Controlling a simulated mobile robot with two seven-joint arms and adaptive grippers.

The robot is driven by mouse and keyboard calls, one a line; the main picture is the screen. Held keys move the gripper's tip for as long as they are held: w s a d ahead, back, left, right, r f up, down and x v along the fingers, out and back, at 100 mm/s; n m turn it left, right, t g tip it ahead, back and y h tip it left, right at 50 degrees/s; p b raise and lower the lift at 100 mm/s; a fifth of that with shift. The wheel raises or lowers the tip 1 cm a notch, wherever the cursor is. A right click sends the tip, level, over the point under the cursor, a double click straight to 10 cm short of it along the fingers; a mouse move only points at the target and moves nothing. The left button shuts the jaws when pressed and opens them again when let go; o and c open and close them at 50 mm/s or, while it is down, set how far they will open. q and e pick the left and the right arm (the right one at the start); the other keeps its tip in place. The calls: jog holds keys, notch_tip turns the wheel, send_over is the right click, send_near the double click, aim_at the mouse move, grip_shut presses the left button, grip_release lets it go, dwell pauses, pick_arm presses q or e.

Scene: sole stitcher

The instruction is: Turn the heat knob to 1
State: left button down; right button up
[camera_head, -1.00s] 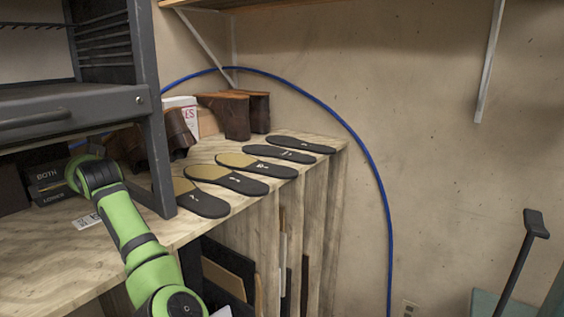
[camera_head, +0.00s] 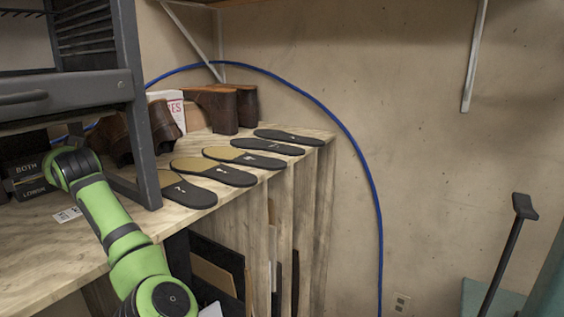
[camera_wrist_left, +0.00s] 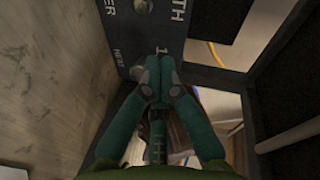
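The dark control panel (camera_head: 24,176) stands on the wooden bench at the left of the head view, lettered BOTH with a second word below. In the left wrist view the panel (camera_wrist_left: 126,42) shows HEAT and a 1, with a round selector knob (camera_wrist_left: 143,5) at the top edge. My left gripper (camera_wrist_left: 158,64) has its teal fingers drawn together at the panel, beside HEAT and just below the 1. The heat knob is not visible; the fingertips may hide it, and I cannot tell whether they hold it. In the head view my left gripper is hidden behind its wrist.
A grey metal rack (camera_head: 138,100) rises close beside my left arm. Several insoles (camera_head: 215,170) lie along the bench (camera_head: 60,250), with brown shoes (camera_head: 212,108) behind them. A blue hose (camera_head: 352,140) arcs along the wall. A black-handled lever (camera_head: 505,250) stands at the right.

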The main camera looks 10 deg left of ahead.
pick_arm(q)
jog(key=shift+s+r, duration=0.1)
jog(key=shift+r, duration=0.05)
jog(key=shift+s+d+b, duration=0.15)
jog(key=shift+d+b, duration=0.05)
jog(key=shift+b, duration=0.3)
jog(key=d+b, duration=0.1)
jog(key=s+d+b, duration=0.1)
jog(key=d+b, duration=0.1)
jog(key=shift+s+d, duration=0.3)
jog(key=shift+s, duration=0.1)
jog(key=shift+s+d+r, duration=0.1)
jog(key=shift+s+d, duration=0.3)
jog(key=shift+d, duration=0.2)
